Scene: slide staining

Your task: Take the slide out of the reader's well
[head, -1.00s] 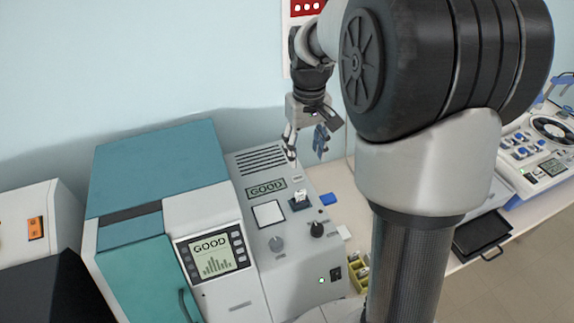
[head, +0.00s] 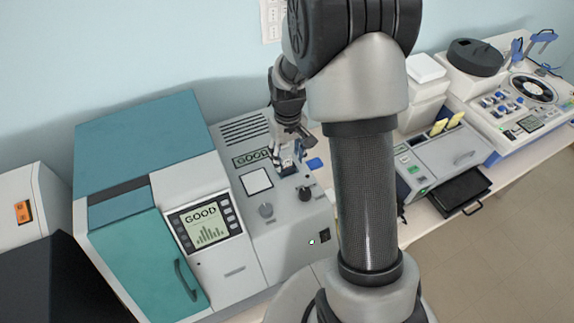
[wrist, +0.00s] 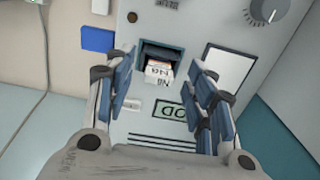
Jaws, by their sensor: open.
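My gripper (wrist: 163,85) is open, with one blue-padded finger on each side of the slide's end; I see no contact. In the head view my gripper (head: 288,162) is over the well and hides most of the slide.
A teal-and-white machine (head: 140,200) with a GOOD display adjoins the reader on the left. A blue block (wrist: 98,38) lies just beside the reader. Other bench instruments (head: 450,150) and a black tray (head: 461,191) stand to the right.

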